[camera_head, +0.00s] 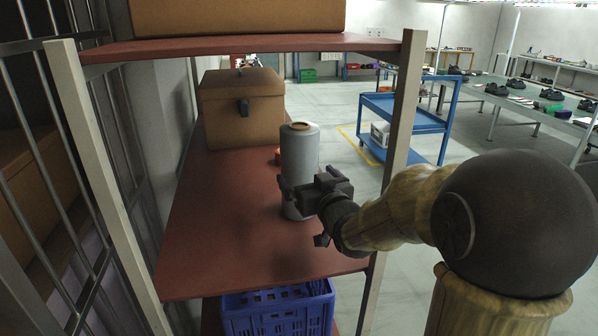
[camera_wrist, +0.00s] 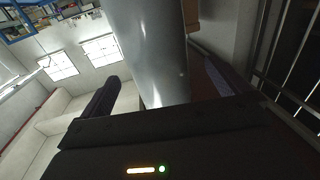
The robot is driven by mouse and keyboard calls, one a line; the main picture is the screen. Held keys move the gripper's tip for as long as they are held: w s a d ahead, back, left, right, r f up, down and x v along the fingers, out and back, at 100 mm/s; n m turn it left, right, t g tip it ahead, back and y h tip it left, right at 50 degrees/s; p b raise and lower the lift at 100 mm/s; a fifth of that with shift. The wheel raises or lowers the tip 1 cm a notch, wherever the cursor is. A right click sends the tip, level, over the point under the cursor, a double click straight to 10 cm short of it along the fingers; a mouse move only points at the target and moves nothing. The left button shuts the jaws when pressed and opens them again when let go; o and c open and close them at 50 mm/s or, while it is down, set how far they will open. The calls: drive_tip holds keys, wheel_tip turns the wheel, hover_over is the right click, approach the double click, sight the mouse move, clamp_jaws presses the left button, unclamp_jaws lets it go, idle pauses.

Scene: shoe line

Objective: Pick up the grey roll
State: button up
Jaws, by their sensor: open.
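The grey roll (camera_head: 299,152) stands upright on the reddish-brown shelf board (camera_head: 225,232), with a brown core showing at its top. My gripper (camera_head: 297,191) is at the lower part of the roll, reaching in from the right. In the wrist view the roll (camera_wrist: 152,45) fills the middle, between the two dark fingers of my gripper (camera_wrist: 160,100). The fingers are open, one on each side of it, with a gap visible on the left side. The roll's base is partly hidden by my gripper in the head view.
A brown box (camera_head: 240,108) stands behind the roll, and a small orange thing (camera_head: 277,156) lies near it. An upper shelf (camera_head: 240,45) is overhead, with a post (camera_head: 402,110) at right. A blue crate (camera_head: 278,312) sits below. The board's front left is clear.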

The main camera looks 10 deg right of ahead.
sight(301, 130)
idle(0.3)
drive_tip(key=shift+w, duration=0.25)
drive_tip(key=shift+w+a+r+p, duration=0.15)
drive_tip(key=shift+w+p, duration=0.95)
drive_tip(key=shift+w, duration=1.25)
drive_tip(key=shift+a, duration=0.1)
drive_tip(key=shift+c, duration=0.4)
drive_tip(key=c, duration=1.2)
wheel_tip(301, 130, up, 10)
drive_tip(key=shift+r+b, duration=0.1)
drive_tip(key=shift+b, duration=0.2)
